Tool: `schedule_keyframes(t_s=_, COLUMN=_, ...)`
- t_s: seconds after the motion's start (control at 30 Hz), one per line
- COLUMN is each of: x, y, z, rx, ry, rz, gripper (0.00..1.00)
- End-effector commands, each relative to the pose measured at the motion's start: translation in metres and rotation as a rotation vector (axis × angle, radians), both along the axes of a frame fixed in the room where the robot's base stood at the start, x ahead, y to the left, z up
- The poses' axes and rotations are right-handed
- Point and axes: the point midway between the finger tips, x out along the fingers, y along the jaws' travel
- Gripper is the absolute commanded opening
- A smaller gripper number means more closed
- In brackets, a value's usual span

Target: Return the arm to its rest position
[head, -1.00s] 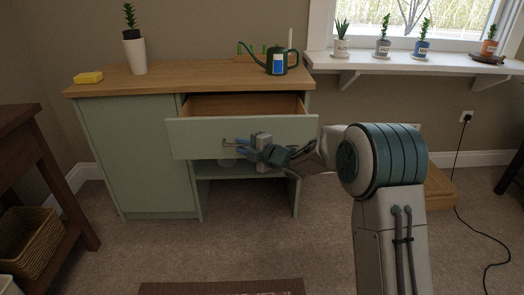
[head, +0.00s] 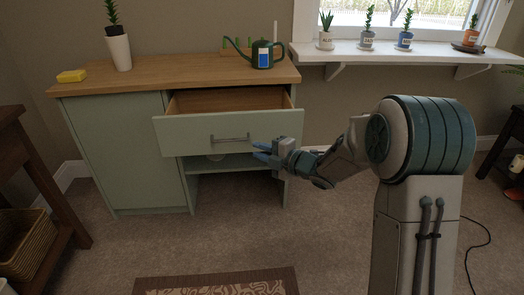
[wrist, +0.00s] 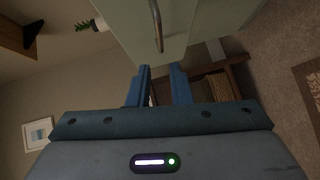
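My gripper (head: 262,152) is in front of the cabinet, near the right end of the open drawer front (head: 178,134). In the wrist view its two blue fingers (wrist: 162,72) stand apart with nothing between them, so it is open. The bar handle (head: 230,138) on the drawer front is clear of the fingers in the head view. The handle also shows in the wrist view (wrist: 156,25), beyond the fingertips. My arm reaches in from the right and is bent.
A watering can (head: 263,55), a yellow sponge (head: 71,76) and a potted plant (head: 119,52) stand on the cabinet top (head: 180,72). A window sill (head: 400,54) holds several small pots. A dark side table (head: 22,130) stands at left.

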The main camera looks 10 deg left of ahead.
Motion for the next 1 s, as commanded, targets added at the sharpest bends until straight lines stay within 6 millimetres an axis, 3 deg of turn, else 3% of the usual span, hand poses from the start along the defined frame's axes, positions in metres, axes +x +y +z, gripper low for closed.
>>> schedule_keyframes(t_s=0.13, x=0.002, y=-0.005, z=0.011, rx=-0.006, ry=0.015, rz=-0.030, gripper=0.19)
schedule_keyframes(t_s=0.27, x=0.008, y=-0.025, z=0.047, rx=-0.023, ry=0.078, rz=-0.154, gripper=0.19)
schedule_keyframes(t_s=0.43, x=0.010, y=-0.076, z=0.109, rx=-0.026, ry=0.238, rz=-0.430, gripper=0.19)
schedule_keyframes(t_s=0.57, x=-0.002, y=-0.118, z=0.149, rx=0.004, ry=0.376, rz=-0.650, gripper=0.19)
schedule_keyframes(t_s=0.77, x=-0.043, y=-0.178, z=0.206, rx=0.098, ry=0.603, rz=-0.972, gripper=0.19)
schedule_keyframes(t_s=1.0, x=-0.122, y=-0.231, z=0.261, rx=0.254, ry=0.901, rz=-1.322, gripper=0.19)
